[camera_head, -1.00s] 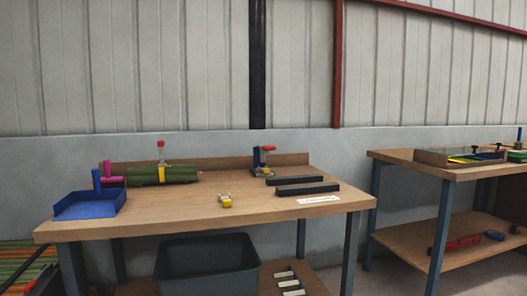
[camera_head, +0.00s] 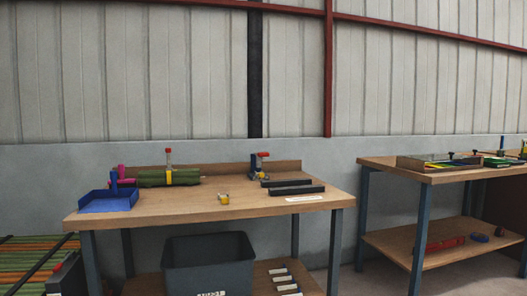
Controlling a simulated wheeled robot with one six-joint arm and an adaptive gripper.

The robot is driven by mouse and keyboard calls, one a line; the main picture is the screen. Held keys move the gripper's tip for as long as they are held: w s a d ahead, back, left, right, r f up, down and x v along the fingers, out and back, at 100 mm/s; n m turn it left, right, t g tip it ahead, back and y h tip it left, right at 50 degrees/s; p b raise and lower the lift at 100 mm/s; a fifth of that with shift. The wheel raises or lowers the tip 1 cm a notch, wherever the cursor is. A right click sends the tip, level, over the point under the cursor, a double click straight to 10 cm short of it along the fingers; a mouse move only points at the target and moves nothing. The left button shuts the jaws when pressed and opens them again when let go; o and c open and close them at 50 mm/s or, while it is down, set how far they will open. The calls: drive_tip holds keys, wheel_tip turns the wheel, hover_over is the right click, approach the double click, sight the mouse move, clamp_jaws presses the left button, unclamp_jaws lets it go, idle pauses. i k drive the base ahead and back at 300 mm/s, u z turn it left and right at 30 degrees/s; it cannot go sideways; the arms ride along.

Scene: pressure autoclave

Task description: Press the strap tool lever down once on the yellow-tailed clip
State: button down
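The strap tool, a dark blue stand with a red-tipped lever (camera_head: 262,155), stands at the back right of the near wooden workbench (camera_head: 235,205). A small clip with a yellow part (camera_head: 223,199) lies alone on the middle of the bench top. I cannot tell which yellow piece is the clip's tail. My gripper is not in view.
A blue tray (camera_head: 108,205) is at the bench's left end. Two black bars (camera_head: 298,190) and a white label (camera_head: 303,199) lie at its right. A dark bin (camera_head: 210,268) is below. A second bench (camera_head: 435,179) stands right, past a floor gap.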

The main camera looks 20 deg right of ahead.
sight(259, 156)
drive_tip(key=u, duration=0.3)
drive_tip(key=i, duration=1.25)
drive_tip(key=z, duration=0.35)
